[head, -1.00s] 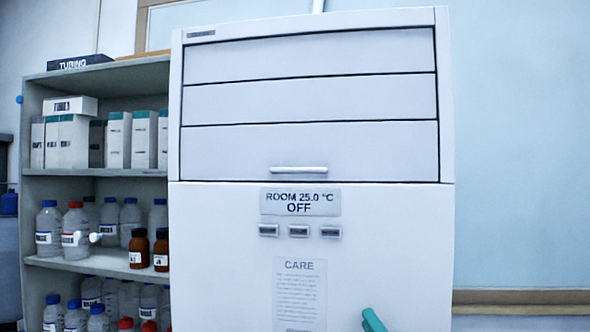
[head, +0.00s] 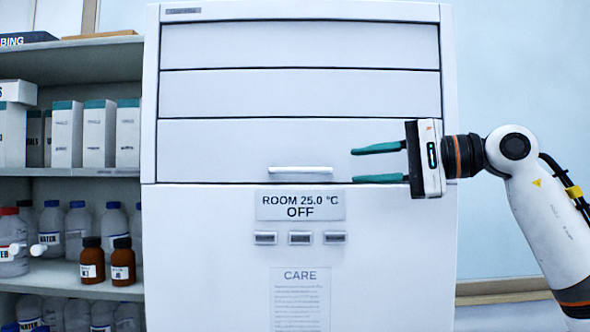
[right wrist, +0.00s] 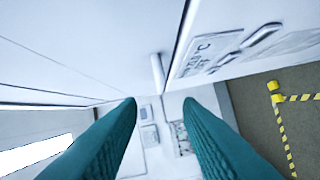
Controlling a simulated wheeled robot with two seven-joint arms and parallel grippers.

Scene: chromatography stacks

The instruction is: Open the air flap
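A white cabinet (head: 180,250) fills the middle of the head view, with three stacked panels on its upper front. The lowest panel (head: 220,148) carries a horizontal white bar handle (head: 300,170) at its bottom edge; I cannot tell which part is the air flap. The handle also shows in the right wrist view (right wrist: 157,73), ahead of the fingers. My right gripper (head: 353,166) is open and empty, its teal fingers pointing left, just right of the handle and apart from it. My left gripper is out of view.
A display (head: 300,205) reads "ROOM 25.0 °C OFF", above three small buttons (head: 300,238) and a CARE notice (head: 300,300). A shelf (head: 70,172) of boxes and bottles stands at the left. The wall right of the cabinet is bare.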

